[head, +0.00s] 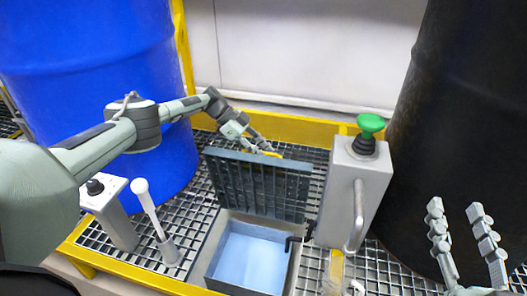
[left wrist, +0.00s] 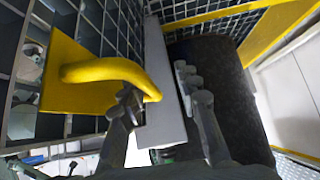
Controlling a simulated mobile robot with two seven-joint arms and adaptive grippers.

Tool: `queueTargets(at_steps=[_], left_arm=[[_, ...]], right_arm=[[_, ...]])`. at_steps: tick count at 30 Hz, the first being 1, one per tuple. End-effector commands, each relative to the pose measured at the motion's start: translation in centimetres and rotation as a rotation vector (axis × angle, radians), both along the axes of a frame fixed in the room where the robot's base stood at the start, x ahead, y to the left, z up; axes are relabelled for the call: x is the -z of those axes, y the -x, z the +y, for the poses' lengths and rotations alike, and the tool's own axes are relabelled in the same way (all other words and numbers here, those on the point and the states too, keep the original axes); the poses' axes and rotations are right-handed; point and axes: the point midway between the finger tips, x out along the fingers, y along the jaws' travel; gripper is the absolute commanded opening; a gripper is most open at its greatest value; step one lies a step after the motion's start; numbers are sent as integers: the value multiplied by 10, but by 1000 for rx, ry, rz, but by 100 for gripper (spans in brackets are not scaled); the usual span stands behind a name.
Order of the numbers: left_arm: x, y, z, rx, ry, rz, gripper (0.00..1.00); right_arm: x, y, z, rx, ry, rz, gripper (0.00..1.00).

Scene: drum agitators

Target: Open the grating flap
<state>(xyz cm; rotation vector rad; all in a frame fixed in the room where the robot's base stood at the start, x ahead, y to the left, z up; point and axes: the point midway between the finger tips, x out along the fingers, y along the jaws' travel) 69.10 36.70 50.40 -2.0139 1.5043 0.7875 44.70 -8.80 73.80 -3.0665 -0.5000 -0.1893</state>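The grating flap (head: 258,185) is a dark barred panel standing raised, nearly upright, behind a square opening with a pale blue inside (head: 248,262). My left gripper (head: 264,147) is behind its top edge, by the flap's yellow handle (head: 271,154). In the left wrist view the yellow handle (left wrist: 105,70) sits on a yellow plate and its curved end meets the near finger. The fingers of the left gripper (left wrist: 160,105) stand apart, with a grey bar seen between them. My right gripper (head: 457,212) is open and empty at the lower right.
A blue drum (head: 90,70) stands at the left and a black drum (head: 440,120) at the right. A grey box with a green button (head: 370,124) stands right of the flap. A white-topped lever (head: 147,205) and a small control post (head: 112,210) are at the left.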

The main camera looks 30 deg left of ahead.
Motion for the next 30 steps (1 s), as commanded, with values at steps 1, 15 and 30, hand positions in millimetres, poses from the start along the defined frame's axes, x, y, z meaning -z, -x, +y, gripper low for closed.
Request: queueTargets(at_steps=[1,15,30], left_arm=[[0,0,1,-2,-1,0,32],[-24,6,25,-6,-3,-5,32],[-82,26,79,-1,-1,0,32]], right_arm=[[0,0,0,0,0,0,40],[0,0,0,0,0,1,40],[0,0,0,0,0,1,40]])
